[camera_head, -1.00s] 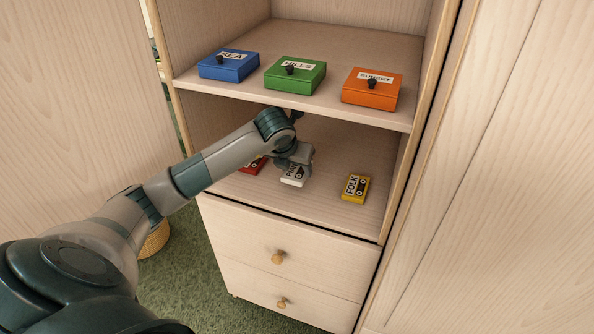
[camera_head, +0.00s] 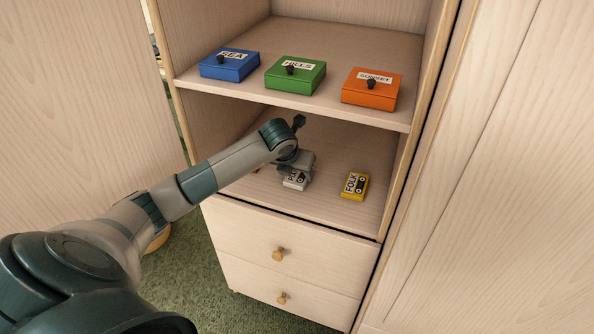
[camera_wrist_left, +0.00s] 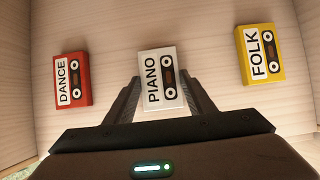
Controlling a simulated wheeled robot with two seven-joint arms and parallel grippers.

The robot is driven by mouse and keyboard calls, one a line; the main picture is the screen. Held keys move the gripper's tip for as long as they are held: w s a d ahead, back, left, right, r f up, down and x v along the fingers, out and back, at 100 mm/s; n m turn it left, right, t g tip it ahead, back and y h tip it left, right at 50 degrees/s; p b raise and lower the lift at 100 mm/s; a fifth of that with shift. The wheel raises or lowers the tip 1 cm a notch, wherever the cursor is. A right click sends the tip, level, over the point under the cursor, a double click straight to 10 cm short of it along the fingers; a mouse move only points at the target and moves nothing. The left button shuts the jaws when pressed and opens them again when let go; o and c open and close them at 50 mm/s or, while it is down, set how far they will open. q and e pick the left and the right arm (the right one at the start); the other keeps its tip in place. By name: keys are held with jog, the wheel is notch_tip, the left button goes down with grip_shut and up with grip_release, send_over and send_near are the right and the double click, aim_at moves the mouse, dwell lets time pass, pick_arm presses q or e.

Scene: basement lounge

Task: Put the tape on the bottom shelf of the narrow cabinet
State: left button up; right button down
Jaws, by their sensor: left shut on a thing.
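My left gripper (camera_wrist_left: 160,105) is shut on the white PIANO tape (camera_wrist_left: 155,80), which lies between its fingers in the left wrist view. In the head view the white tape (camera_head: 295,181) shows under the gripper (camera_head: 296,168), at the bottom shelf (camera_head: 325,205) of the narrow cabinet. I cannot tell whether the tape touches the shelf. A yellow FOLK tape (camera_head: 354,185) lies to its right, also in the wrist view (camera_wrist_left: 260,54). A red DANCE tape (camera_wrist_left: 72,80) lies to its left, mostly hidden by my arm in the head view. My right gripper is not in view.
On the shelf above stand a blue SEA box (camera_head: 228,65), a green HILLS box (camera_head: 295,76) and an orange SUNSET box (camera_head: 371,89). Two drawers (camera_head: 325,256) are below the bottom shelf. Cabinet walls close in on both sides.

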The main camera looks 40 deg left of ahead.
pick_arm(q)
jog(key=o, duration=1)
jog(key=shift+o, duration=0.2)
jog(key=shift+s+r, duration=0.2)
jog(key=shift+r, duration=0.25)
jog(key=b+v, duration=0.1)
jog(key=v, duration=0.5)
jog(key=shift+s+r, duration=0.15)
jog(key=shift+r, duration=0.1)
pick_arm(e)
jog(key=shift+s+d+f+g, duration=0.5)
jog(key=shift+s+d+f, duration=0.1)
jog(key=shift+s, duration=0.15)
